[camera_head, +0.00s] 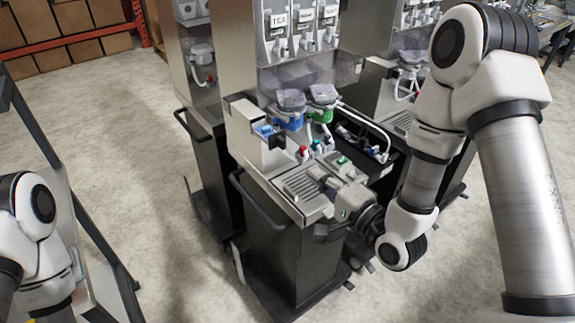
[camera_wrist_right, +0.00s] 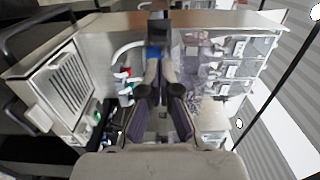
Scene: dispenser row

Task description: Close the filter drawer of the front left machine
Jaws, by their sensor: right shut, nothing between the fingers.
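The front left machine (camera_head: 238,65) is steel, with hoppers labelled TEA and the like, and stands on a dark cabinet. A small box with a blue front piece (camera_head: 267,131) is at its left, above the drip tray (camera_head: 302,184). The blue piece also shows in the wrist view (camera_wrist_right: 155,52). I cannot tell clearly which part is the filter drawer or how far out it is. My left gripper is out of view.
Blue and green funnels (camera_head: 289,120) and hoses are above the tray. A black compartment (camera_head: 362,132) is at the right. Another machine stands close behind on the left (camera_head: 195,75). A cart rail (camera_head: 258,200) runs along the front left.

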